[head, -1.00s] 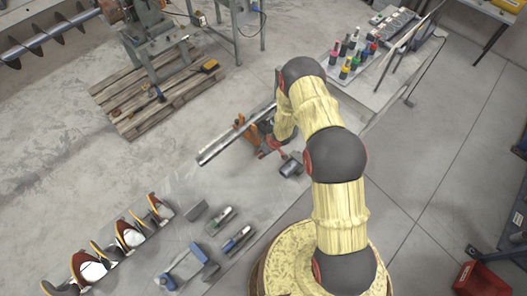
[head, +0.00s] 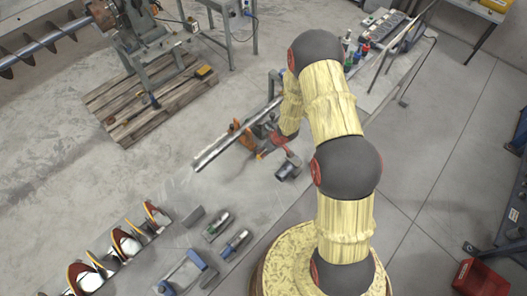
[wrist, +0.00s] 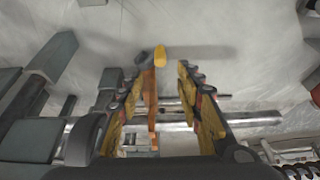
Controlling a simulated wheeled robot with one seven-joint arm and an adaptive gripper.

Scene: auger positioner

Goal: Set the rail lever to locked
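The metal rail (head: 222,148) lies at a slant on the bench in the head view, and runs across the wrist view (wrist: 255,119). An orange lever (wrist: 153,105) with a rounded yellow-orange end (wrist: 160,57) shows between my fingers, closer to the left one. An orange part (head: 240,132) also shows at the rail in the head view. My gripper (wrist: 164,75) is open, with yellow-faced fingers either side of the lever; I see no clear contact. I cannot tell the lever's locked state.
Bottles (head: 362,48) stand at the bench's far end. A pallet (head: 125,105) is on the floor behind.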

